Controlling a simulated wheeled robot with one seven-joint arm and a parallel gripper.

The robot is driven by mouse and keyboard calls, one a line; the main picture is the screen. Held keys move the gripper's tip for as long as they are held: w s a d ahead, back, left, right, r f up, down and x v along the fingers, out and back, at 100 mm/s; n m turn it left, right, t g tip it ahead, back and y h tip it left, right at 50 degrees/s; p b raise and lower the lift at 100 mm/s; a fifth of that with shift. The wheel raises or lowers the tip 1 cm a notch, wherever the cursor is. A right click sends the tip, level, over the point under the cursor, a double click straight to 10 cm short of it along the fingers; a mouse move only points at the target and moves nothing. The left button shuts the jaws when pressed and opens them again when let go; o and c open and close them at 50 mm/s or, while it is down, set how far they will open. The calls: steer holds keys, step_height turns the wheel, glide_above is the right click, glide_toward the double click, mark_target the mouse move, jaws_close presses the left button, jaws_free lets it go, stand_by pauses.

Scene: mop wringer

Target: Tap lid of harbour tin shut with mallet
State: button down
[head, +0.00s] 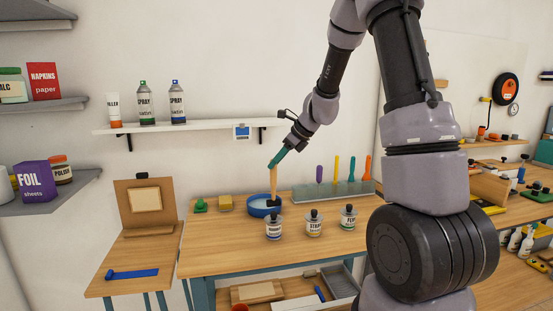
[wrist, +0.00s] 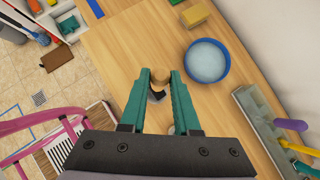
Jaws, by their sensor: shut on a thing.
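My gripper (head: 279,158) has teal fingers and is shut on the wooden handle of a mallet (head: 274,182), which hangs nearly upright with its dark head lowest. In the wrist view the mallet (wrist: 160,76) shows between the fingertips (wrist: 160,86), mostly hidden by them. Three labelled tins with dark-knobbed tops stand on the table. The left tin (head: 274,229) appears to be the harbour tin, though its label is too small to read surely. The middle tin (head: 314,225) and right tin (head: 349,218) stand beside it. The mallet head is just above the left tin in the picture; the gap is unclear.
A blue bowl (head: 254,210) stands behind the mallet head on the wooden table (head: 220,260). A yellow block (head: 225,202) and green object (head: 200,206) are further left. A rack with coloured handles (head: 320,193) stands at the back right. The table's front left is clear.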

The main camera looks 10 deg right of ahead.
step_height(320, 180, down, 3)
steer(key=shift+r, duration=2.35)
